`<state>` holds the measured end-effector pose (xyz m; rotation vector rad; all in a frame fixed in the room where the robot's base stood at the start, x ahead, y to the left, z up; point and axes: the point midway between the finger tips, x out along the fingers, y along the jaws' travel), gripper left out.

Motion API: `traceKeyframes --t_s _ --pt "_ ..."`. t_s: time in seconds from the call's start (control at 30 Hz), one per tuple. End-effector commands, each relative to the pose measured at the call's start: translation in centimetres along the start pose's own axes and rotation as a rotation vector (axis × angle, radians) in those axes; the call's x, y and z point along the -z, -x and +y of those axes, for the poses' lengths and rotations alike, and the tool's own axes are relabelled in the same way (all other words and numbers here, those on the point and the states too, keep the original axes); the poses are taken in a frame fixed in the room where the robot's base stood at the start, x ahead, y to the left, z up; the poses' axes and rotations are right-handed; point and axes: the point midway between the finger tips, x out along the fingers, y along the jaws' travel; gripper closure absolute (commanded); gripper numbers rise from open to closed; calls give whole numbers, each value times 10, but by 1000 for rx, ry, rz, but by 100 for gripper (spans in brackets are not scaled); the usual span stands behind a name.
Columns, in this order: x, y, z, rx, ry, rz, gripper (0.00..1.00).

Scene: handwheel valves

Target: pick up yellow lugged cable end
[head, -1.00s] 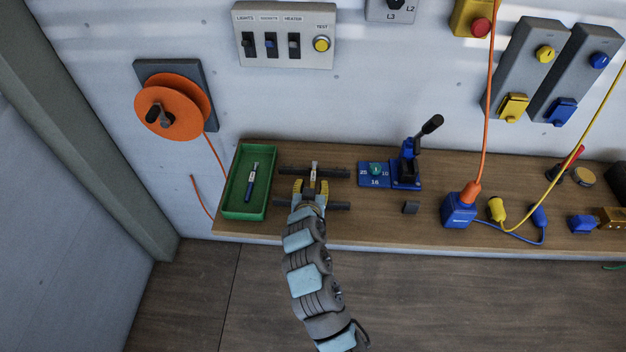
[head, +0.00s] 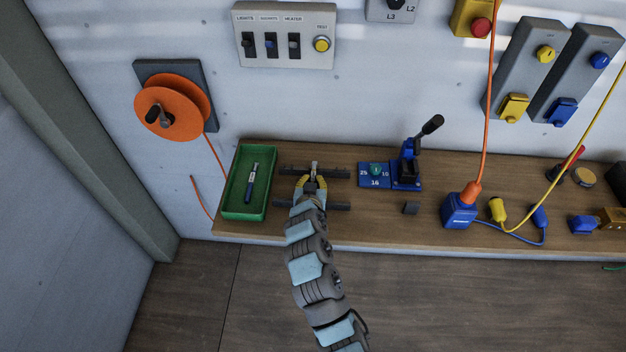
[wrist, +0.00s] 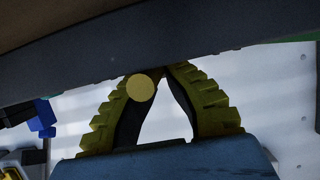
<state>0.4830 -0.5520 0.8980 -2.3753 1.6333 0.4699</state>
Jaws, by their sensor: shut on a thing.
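The yellow lugged cable end lies across two dark bars on the bench. Its pale metal lug (head: 315,166) sticks out past my gripper (head: 312,182) at the rear bar. In the wrist view its round yellow end (wrist: 141,87) shows beside the fingers. My gripper (wrist: 163,72) has its yellow ridged fingers closed together at the tips, around the cable end. The fingers hide most of its body in the head view. I cannot tell whether it still touches the bars.
The rear bar (head: 341,173) and front bar (head: 340,206) flank my gripper. A green tray (head: 232,213) on the left holds a blue-sleeved lugged cable end (head: 251,185). A blue crimping tool (head: 408,172) with a raised lever and a small dark block (head: 410,208) stand to the right.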

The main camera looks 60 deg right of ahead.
Motion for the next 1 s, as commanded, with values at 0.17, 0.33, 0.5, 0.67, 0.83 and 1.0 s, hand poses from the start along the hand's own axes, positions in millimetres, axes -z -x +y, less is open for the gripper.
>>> traceKeyframes --t_s 0.17,0.33,0.5,0.67,0.83,1.0 --pt "-1 0 0 -1 0 -3 100" --pt "6 3 0 0 -1 -1 100" --pt "31 13 0 0 -1 0 100" --pt "41 34 10 -1 -1 -2 100" --pt "57 60 22 -2 0 -2 100" --pt "68 86 35 -2 -1 -2 100"
